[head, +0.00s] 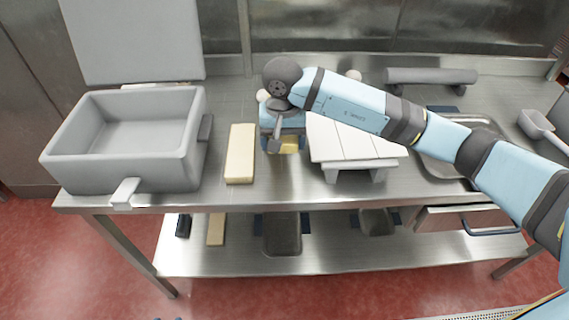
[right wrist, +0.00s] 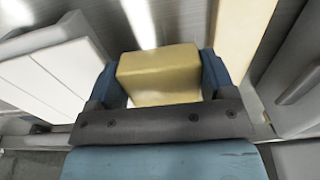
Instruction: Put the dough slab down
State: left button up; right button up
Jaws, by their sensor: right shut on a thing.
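My right gripper (head: 284,138) is shut on a yellow dough slab (head: 290,146), which is mostly hidden by the hand in the head view. In the right wrist view the held dough slab (right wrist: 158,68) sits between the two blue fingers of the gripper (right wrist: 160,85). I cannot tell whether it touches the steel table or hangs just above it. A longer, paler slab (head: 240,153) lies on the table just left of the gripper. It also shows at the upper right of the right wrist view (right wrist: 242,40). My left gripper is not in view.
A white slatted stand (head: 352,138) is close to the right of the gripper. A grey open kettle (head: 75,157) stands at the left. The steel table (head: 225,192) has a narrow bare strip at its front. Pans and another pale block (head: 216,229) are on the lower shelf.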

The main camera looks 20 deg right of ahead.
aim_at(283, 174)
notch_tip(283, 174, down, 9)
jog(key=shift+f+p, duration=0.1)
jog(key=shift+p, duration=0.2)
jog(key=shift+f+b, duration=0.25)
jog(key=shift+b, duration=0.05)
jog(key=o, duration=1.4)
jog(key=shift+r, duration=0.1)
